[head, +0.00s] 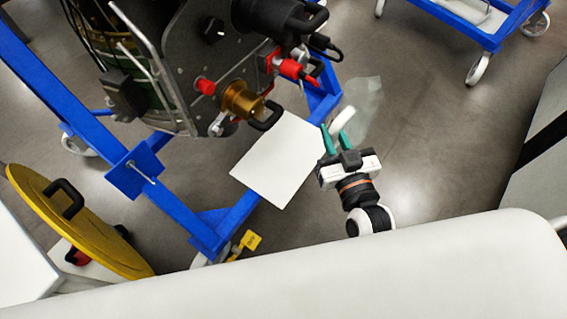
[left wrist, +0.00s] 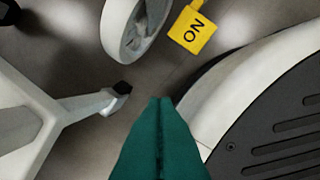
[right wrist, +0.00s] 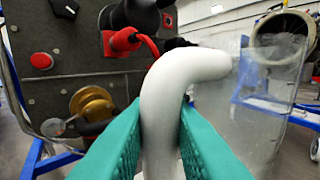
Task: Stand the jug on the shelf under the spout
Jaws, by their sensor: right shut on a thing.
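The jug (head: 362,108) is clear with a white handle. My right gripper (head: 334,138) is shut on the handle, and the jug hangs in the air just right of the shelf. In the right wrist view the white handle (right wrist: 160,100) stands between the teal fingers, with the clear body (right wrist: 245,110) to its right. The shelf (head: 278,162) is a bare white plate on the blue stand. The brass spout (head: 240,100) is above and left of it; it also shows in the right wrist view (right wrist: 92,106). My left gripper (left wrist: 162,102) is shut and empty.
The blue turbine stand (head: 225,215) frames the shelf. A red plug with a cable (head: 292,69) sits near the spout. A yellow disc (head: 75,220) stands at lower left. A yellow ON tag (left wrist: 193,29) hangs by a wheel. The floor right of the jug is open.

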